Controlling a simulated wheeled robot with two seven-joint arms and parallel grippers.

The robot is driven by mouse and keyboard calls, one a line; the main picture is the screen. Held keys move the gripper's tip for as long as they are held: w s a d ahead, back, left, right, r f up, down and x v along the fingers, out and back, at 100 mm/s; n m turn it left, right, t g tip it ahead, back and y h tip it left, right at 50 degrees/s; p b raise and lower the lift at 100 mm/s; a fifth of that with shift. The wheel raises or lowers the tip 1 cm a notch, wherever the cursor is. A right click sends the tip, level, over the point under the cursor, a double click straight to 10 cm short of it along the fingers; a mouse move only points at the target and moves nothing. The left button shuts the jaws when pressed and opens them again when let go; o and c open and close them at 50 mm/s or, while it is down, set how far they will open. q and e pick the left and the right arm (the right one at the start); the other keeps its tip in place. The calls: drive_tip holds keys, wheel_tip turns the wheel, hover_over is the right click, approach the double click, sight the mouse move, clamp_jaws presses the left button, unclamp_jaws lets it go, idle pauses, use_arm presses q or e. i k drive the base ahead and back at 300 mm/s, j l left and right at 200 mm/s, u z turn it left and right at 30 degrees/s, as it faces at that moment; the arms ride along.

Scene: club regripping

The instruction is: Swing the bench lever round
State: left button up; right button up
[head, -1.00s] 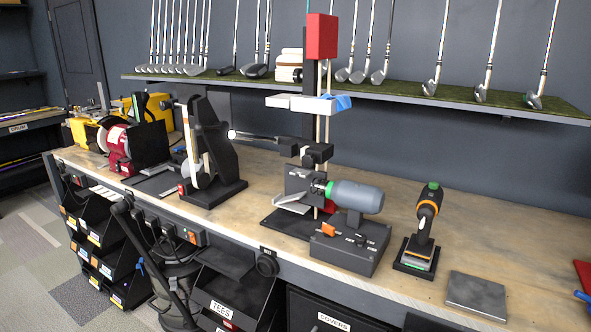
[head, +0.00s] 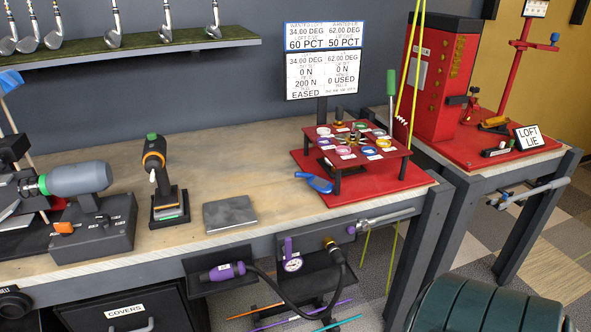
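No part labelled as the bench lever shows, and I cannot tell for certain which part it is. One candidate is a silver bar (head: 382,217) with a purple piece at its left end, lying roughly level along the front edge of the wooden bench (head: 265,167), below the red stand. Another is a silver bar (head: 532,192) with a blue piece, at the front of the right-hand table. Neither of my grippers is in view.
A grey motor unit (head: 78,178), an orange-black driver (head: 155,165) and a grey plate (head: 230,213) stand on the bench. A red stand (head: 357,146) holds several coloured cups. A red machine (head: 445,75) is at right. A dark green rounded object (head: 490,300) is at lower right.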

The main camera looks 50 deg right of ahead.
sight(287, 249)
drive_tip(key=z, duration=1.45)
